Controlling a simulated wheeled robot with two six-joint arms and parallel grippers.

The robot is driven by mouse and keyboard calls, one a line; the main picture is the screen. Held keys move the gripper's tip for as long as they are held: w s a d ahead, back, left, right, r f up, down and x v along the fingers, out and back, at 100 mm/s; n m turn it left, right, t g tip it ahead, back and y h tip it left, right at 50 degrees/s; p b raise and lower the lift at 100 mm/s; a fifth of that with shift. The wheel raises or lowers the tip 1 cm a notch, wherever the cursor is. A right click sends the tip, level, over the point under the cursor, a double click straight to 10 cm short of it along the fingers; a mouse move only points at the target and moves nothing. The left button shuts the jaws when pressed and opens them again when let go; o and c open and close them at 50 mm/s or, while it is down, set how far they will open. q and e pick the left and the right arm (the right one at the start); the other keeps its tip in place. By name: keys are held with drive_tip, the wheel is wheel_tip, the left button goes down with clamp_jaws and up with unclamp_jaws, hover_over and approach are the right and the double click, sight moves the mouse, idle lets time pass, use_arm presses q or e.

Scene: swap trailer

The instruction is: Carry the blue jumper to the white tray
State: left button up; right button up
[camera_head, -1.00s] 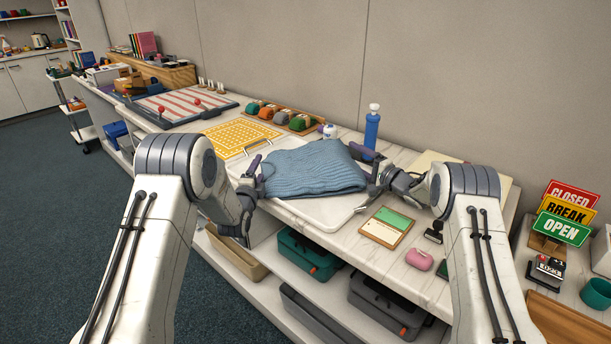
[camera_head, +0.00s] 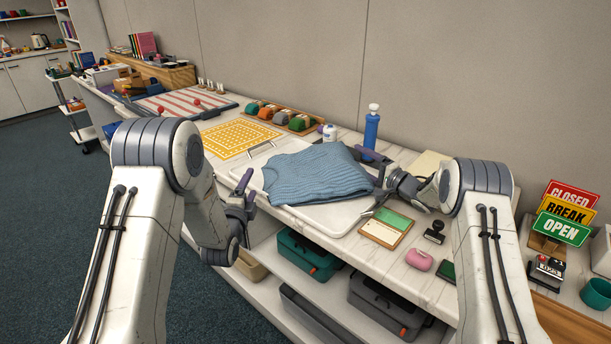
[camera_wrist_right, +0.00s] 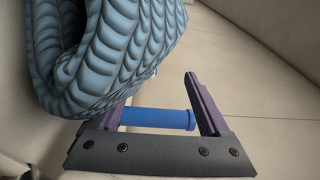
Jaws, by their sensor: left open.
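The blue jumper (camera_head: 318,172), folded and ribbed, lies on the white tray (camera_head: 338,219) on the bench. The tray's rim and a metal handle show around the jumper. My left gripper (camera_head: 246,192) is open and empty, just off the tray's left front edge and apart from the jumper. My right gripper (camera_head: 377,190) is at the jumper's right side. In the right wrist view the jumper (camera_wrist_right: 105,50) fills the upper left and overlaps one finger; the fingers are spread, with the blue bottle (camera_wrist_right: 158,118) showing beyond them.
A blue bottle (camera_head: 371,130) and a small white bottle (camera_head: 329,132) stand behind the tray. A yellow patterned mat (camera_head: 240,138) lies to its left. A green and cream board (camera_head: 386,227), a stamp (camera_head: 434,232) and a pink item (camera_head: 419,260) lie to its right.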

drive_tip(key=v, duration=0.4)
drive_tip(key=f+v, duration=0.1)
drive_tip(key=v, duration=0.1)
drive_tip(key=shift+d, duration=0.15)
drive_tip(key=shift+s+r, duration=0.1)
drive_tip(key=shift+s, duration=0.05)
drive_tip(key=shift+a, duration=0.25)
drive_tip(key=shift+s+d+r+p, duration=0.1)
drive_tip(key=shift+d+p, duration=0.1)
drive_tip(key=shift+d, duration=0.25)
drive_tip(key=shift+s+d+p, duration=0.1)
drive_tip(key=shift+d+p, duration=0.05)
drive_tip(key=shift+d, duration=0.75)
drive_tip(key=shift+s+d+r+p, duration=0.15)
drive_tip(key=shift+s+d+p, duration=0.15)
drive_tip(key=shift+d, duration=0.3)
drive_tip(key=shift+s+d+r, duration=0.1)
drive_tip(key=shift+s+d, duration=0.15)
drive_tip(key=shift+d, duration=0.7)
drive_tip(key=shift+r+p, duration=0.1)
drive_tip(key=shift+p, duration=0.25)
